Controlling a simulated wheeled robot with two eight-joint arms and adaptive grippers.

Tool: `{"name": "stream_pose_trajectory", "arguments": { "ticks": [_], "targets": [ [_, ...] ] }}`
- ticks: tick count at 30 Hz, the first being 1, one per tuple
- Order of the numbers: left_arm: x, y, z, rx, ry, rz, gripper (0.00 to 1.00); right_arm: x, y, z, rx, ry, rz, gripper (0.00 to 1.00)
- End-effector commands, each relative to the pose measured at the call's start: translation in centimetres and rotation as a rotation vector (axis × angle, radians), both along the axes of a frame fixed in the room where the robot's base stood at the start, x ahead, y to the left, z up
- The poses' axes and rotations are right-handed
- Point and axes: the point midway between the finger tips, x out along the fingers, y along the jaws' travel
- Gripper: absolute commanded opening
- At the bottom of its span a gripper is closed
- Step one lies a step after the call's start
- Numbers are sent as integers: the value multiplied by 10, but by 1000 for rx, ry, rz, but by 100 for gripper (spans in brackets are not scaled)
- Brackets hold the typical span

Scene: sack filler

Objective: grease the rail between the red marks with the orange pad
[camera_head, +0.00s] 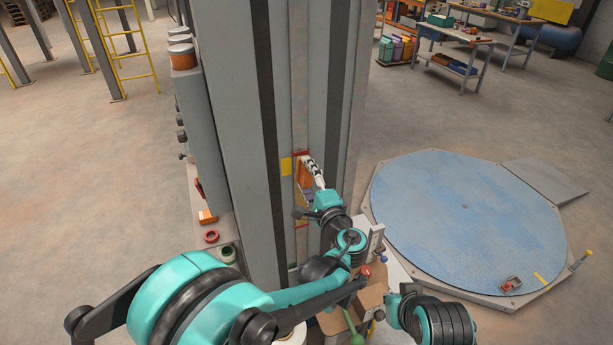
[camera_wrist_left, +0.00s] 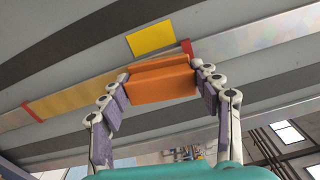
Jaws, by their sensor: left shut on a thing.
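The rail (camera_head: 300,95) is a narrow metal strip running up the grey column; it crosses the left wrist view diagonally (camera_wrist_left: 250,37). One red mark (camera_wrist_left: 186,47) is beside the pad, the other (camera_wrist_left: 29,112) is at the far left of that view. Between them the visible rail surface looks yellowish; beyond the upper mark it is bare grey metal. My left gripper (camera_head: 309,172) is shut on the orange pad (camera_wrist_left: 163,80), a grooved block, which lies over or against the rail near the upper mark. Their exact contact is hidden. My right gripper is out of view.
A yellow label (camera_wrist_left: 150,37) is on the column beside the rail. A blue round platform (camera_head: 465,215) is at right. An orange-banded tin (camera_head: 182,55) stands on the left side of the column. A red ring (camera_head: 211,236) lies on the ledge below.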

Motion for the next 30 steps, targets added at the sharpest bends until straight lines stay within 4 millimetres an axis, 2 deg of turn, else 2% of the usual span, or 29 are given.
{"name": "stream_pose_trajectory", "arguments": {
  "ticks": [1,4,17,20,30],
  "targets": [
    [0,0,-5,0,0,0,40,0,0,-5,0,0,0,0],
    [0,0,-3,0,0,0,40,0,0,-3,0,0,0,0],
    [1,1,28,0,0,0,40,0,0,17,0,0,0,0],
    [2,1,25,0,0,0,40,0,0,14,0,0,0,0],
    [3,1,-4,0,0,0,40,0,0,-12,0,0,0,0]
  ]
}}
